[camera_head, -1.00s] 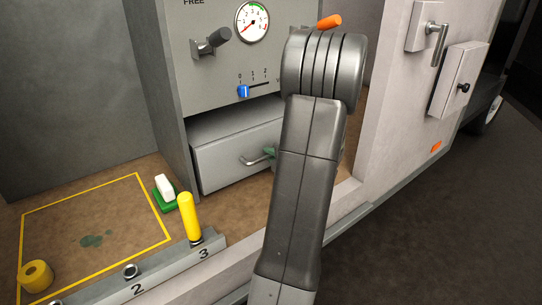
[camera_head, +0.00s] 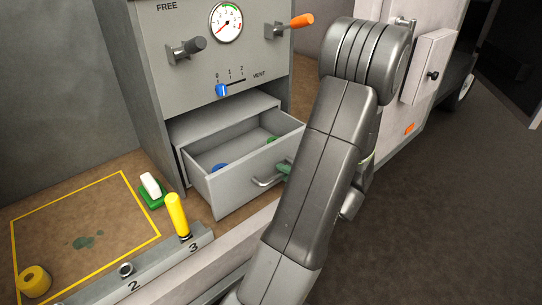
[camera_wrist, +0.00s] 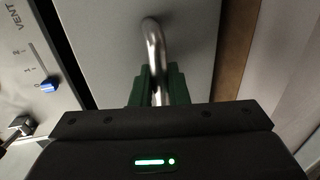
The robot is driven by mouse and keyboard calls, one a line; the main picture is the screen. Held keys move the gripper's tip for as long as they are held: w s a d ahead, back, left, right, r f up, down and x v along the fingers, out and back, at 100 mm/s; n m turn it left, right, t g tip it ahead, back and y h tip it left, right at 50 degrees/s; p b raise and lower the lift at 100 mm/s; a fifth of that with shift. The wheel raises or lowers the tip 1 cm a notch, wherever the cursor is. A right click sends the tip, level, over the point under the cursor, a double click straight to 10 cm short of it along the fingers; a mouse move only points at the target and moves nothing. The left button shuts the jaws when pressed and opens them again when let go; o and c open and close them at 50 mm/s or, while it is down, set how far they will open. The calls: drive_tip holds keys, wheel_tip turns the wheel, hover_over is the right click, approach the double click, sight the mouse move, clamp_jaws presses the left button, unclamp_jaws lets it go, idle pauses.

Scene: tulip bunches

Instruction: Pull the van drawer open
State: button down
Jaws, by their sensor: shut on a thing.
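The grey van drawer (camera_head: 237,185) is pulled part way out of the cabinet, and its inside shows in the head view. A blue round thing (camera_head: 220,167) and a green one (camera_head: 272,140) lie inside it. Its metal bar handle (camera_head: 262,182) is on the front; in the wrist view the handle (camera_wrist: 152,42) runs between green finger pads. My gripper (camera_wrist: 157,88) is shut on the handle. In the head view only a green fingertip (camera_head: 285,170) shows beside the handle; my arm hides the rest.
Above the drawer are a gauge (camera_head: 226,22), a blue slider (camera_head: 222,89), a dark knob (camera_head: 187,48) and an orange-handled lever (camera_head: 294,22). A green-and-white block (camera_head: 151,190) and a rail with a yellow peg (camera_head: 177,214) are left of the drawer. A yellow ring (camera_head: 34,279) lies front left.

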drive_tip(key=shift+f+p+v, duration=0.2)
drive_tip(key=shift+p+v, duration=0.1)
drive_tip(key=shift+v, duration=0.65)
drive_tip(key=shift+f+p+v, duration=0.2)
drive_tip(key=shift+p+v, duration=0.05)
drive_tip(key=shift+v, duration=0.75)
drive_tip(key=c, duration=1.5)
unclamp_jaws()
drive_tip(key=p+v, duration=0.2)
drive_tip(key=v, duration=1.2)
drive_tip(key=shift+p, duration=0.35)
drive_tip(key=shift+w+a+f, duration=0.1)
drive_tip(key=b+x, duration=0.2)
drive_tip(key=x, duration=1.1)
drive_tip(key=shift+w+a+b, duration=0.2)
drive_tip(key=shift+w+b, duration=0.1)
drive_tip(key=shift+b, duration=0.1)
